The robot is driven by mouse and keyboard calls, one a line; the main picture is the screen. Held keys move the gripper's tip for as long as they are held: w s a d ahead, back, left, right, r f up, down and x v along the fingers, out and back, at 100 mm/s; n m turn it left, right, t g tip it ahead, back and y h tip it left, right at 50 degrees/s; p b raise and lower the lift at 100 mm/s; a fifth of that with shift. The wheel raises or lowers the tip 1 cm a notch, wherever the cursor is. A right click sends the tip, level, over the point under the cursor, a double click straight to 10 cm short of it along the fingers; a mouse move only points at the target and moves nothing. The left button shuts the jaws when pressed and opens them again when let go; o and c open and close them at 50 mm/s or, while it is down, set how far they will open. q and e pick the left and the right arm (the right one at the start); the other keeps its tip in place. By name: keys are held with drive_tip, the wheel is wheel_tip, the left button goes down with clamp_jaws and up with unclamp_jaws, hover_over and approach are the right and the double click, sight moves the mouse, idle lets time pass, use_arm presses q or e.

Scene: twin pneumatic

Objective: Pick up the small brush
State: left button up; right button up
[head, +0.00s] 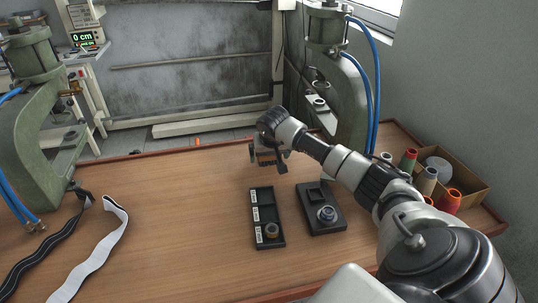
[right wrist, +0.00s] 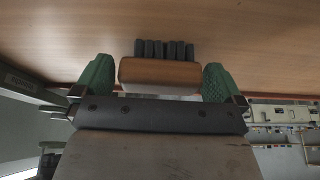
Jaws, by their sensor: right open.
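The small brush (right wrist: 160,72) has a brown wooden block and a row of dark grey bristle tufts. In the right wrist view it lies between the two green finger pads of my right gripper (right wrist: 158,80). The jaws are open. In the head view my right gripper (head: 268,158) is over the far middle of the table, pointing down, and the brush is hard to make out there. My left gripper is not in view.
A black three-compartment tray (head: 263,205) and a dark holder with a round part (head: 321,208) are nearer. Green presses stand left (head: 40,130) and right (head: 350,100). A box of thread spools (head: 440,180) is at right. Black and white straps (head: 95,240) lie left. The middle-left wood is clear.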

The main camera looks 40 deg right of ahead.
drive_tip(key=shift+f, duration=0.2)
drive_tip(key=c, duration=0.9)
drive_tip(key=shift+o, duration=0.2)
drive_tip(key=shift+r, duration=0.15)
drive_tip(key=r+p, duration=0.2)
drive_tip(key=r, duration=0.1)
drive_tip(key=r+p, duration=0.1)
drive_tip(key=r, duration=0.1)
drive_tip(key=shift+s+d, duration=0.25)
drive_tip(key=shift+s, duration=0.1)
drive_tip(key=s+d+r+p, duration=0.2)
drive_tip(key=s+r, duration=0.4)
drive_tip(key=s, duration=0.4)
drive_tip(key=shift+s+d+p, duration=0.25)
drive_tip(key=shift+d+p, duration=0.05)
drive_tip(key=shift+p, duration=0.6)
drive_tip(key=shift+f, duration=0.1)
